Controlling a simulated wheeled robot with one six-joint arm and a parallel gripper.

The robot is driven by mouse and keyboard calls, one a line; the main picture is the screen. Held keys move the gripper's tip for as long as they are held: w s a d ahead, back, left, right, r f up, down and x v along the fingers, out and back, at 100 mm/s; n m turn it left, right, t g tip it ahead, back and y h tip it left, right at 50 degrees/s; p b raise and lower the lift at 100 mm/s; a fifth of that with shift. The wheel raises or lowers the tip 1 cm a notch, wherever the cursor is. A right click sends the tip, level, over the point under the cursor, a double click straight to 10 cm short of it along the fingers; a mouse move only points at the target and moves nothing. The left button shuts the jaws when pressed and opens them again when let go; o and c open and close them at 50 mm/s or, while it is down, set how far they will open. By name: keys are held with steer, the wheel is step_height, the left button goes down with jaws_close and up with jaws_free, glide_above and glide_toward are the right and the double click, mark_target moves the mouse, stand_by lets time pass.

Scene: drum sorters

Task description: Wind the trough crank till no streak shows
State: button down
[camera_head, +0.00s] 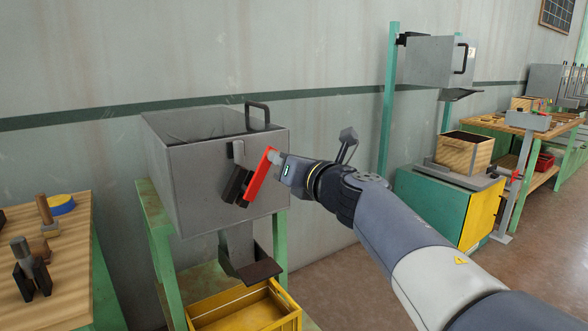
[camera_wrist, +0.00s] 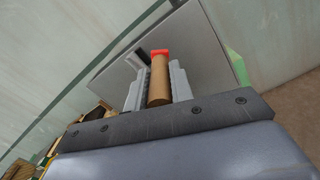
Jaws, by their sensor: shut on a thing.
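The trough (camera_head: 222,163) is a grey metal box on a green stand, with a black handle on its top. Its crank (camera_head: 260,174) has a red arm on the front face, slanting from upper right to lower left. My gripper (camera_head: 277,157) is at the upper end of the red arm. In the wrist view my gripper (camera_wrist: 158,88) is shut around the crank's brown wooden grip (camera_wrist: 159,82), with the red arm end (camera_wrist: 159,52) just beyond it. The trough's inside is mostly hidden by its front wall, and I cannot tell whether a streak shows.
A yellow crate (camera_head: 245,309) stands below the trough's dark outlet (camera_head: 258,270). A wooden bench (camera_head: 60,270) with tools is at the left. A green and yellow cabinet (camera_head: 435,205) with a wooden box (camera_head: 463,153) stands at the right. Open floor lies at the lower right.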

steer(key=shift+s+a+r+n+b, duration=0.2)
steer(key=shift+s+a+n, duration=0.25)
steer(key=shift+a+n, duration=0.45)
steer(key=shift+s+a+r+n+b, duration=0.15)
steer(key=shift+s+a+n, duration=0.4)
steer(key=shift+n, duration=0.6)
steer(key=shift+s+a+r+n+b, duration=0.1)
steer(key=shift+s+a+r+n, duration=0.25)
steer(key=shift+a+n, duration=0.55)
steer(key=shift+d+f, duration=0.1)
steer(key=shift+d, duration=0.1)
steer(key=c, duration=1.3)
jaws_free()
steer(key=shift+o, duration=0.2)
steer(key=shift+s+d, duration=0.1)
steer(key=shift+s, duration=0.05)
steer(key=p+v, duration=0.1)
steer(key=v, duration=0.9)
steer(key=shift+s+d, duration=0.2)
steer(key=shift+s, duration=0.05)
